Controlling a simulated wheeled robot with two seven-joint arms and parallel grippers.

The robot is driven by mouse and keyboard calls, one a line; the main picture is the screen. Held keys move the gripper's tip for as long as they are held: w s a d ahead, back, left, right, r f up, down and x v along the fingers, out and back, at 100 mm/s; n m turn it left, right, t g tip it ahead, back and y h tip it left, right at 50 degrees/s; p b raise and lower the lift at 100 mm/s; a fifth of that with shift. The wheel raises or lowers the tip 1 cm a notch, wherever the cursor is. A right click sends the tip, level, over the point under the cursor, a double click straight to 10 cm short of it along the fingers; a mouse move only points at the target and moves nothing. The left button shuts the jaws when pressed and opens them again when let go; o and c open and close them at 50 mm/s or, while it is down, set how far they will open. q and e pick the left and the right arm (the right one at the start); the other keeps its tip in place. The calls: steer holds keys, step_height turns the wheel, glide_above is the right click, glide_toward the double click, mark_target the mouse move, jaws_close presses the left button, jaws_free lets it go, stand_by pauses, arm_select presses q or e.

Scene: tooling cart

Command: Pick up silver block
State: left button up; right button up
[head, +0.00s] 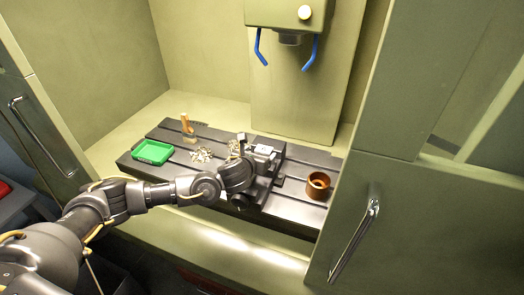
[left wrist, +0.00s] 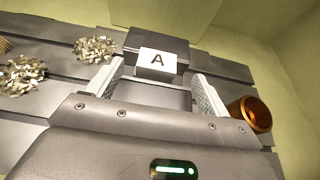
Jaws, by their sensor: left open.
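The silver block (head: 263,149) sits at the dark vise (head: 262,185) on the slotted machine table. The block appears just beyond the fingertips, and I see no contact. In the head view my left gripper is beside the vise, partly hidden by its own wrist. My right gripper is not in view.
Metal chips (head: 202,154) lie on the slotted table (head: 215,135). A green tray (head: 153,152) and a wooden-handled brush (head: 187,125) are at the left. A copper-brown cup (head: 318,185) stands at the right, close to the right finger in the wrist view. A spindle head with blue hoses (head: 290,38) hangs above.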

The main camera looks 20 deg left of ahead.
mark_target(264, 148)
arm_select(q)
steer(key=shift+w+p, duration=0.4)
steer(key=shift+p, duration=0.2)
steer(key=p+x, duration=0.1)
steer(key=x, duration=0.2)
steer(key=shift+f+p, duration=0.2)
steer(key=shift+p, duration=0.15)
steer(key=shift+w+a+f, duration=0.1)
steer(key=shift+w+f, duration=0.2)
steer(key=shift+w, duration=0.2)
steer(key=c, duration=1.2)
